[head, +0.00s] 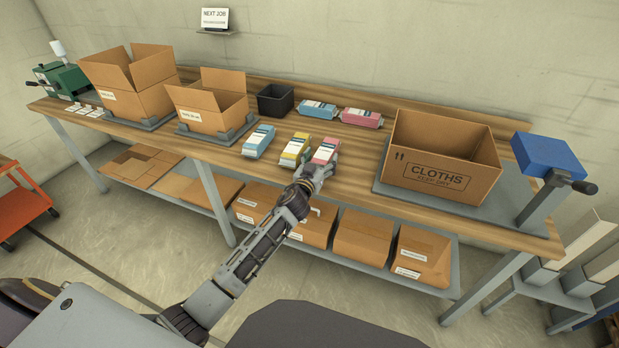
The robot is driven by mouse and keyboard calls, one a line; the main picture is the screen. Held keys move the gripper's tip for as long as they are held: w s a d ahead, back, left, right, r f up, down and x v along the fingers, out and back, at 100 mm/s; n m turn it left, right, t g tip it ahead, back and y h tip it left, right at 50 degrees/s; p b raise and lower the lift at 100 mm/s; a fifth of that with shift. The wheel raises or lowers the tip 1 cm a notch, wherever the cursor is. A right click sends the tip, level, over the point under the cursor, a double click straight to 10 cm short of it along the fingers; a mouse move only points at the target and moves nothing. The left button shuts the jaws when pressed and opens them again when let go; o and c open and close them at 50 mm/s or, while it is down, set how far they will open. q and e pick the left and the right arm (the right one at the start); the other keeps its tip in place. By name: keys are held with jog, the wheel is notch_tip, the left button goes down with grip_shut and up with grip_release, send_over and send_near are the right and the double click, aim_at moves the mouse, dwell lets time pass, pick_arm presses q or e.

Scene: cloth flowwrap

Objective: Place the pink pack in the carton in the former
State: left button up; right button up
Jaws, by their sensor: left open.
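A pink pack (326,150) lies near the front of the wooden bench, with its near end partly hidden by my left gripper (318,172). The gripper is open at that end; I cannot tell whether it touches the pack. A second pink pack (361,118) lies further back. An open brown carton (213,110) sits in a grey former (236,134) on the left part of the bench. Another open, taller carton (133,90) stands in a similar grey holder further left. My right gripper is not in view.
A yellow pack (295,150) lies close beside the near pink one. Blue packs lie to its left (259,141) and behind (318,110). A black bin (276,100) stands behind. A large open CLOTHS box (440,155) and a blue-headed device (553,155) occupy the right.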

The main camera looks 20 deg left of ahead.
aim_at(318, 164)
pick_arm(q)
jog(key=shift+s, duration=2.15)
jog(key=shift+s+a, duration=0.1)
jog(key=shift+s, duration=1.55)
jog(key=shift+s+a+r, duration=0.1)
jog(key=shift+s, duration=1.55)
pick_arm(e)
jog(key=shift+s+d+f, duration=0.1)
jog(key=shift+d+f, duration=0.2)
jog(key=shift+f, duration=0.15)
pick_arm(q)
jog(key=s+a+f+g, duration=0.1)
jog(key=s+f+g, duration=0.25)
jog(key=f, duration=0.75)
jog(key=s+a+f+g+y, duration=0.15)
jog(key=s+f, duration=0.25)
jog(key=f, duration=0.6)
jog(key=s+f+g, duration=0.3)
jog(key=s+f, duration=0.1)
jog(key=f, duration=0.7)
jog(key=s+f+m+g+h, duration=0.1)
jog(key=s+f+g, duration=0.6)
jog(key=s+f, duration=1.3)
jog(key=s, duration=0.3)
jog(key=shift+s+d+m+g, duration=0.3)
jog(key=shift+s+d+m, duration=0.05)
jog(key=shift+s+m, duration=0.05)
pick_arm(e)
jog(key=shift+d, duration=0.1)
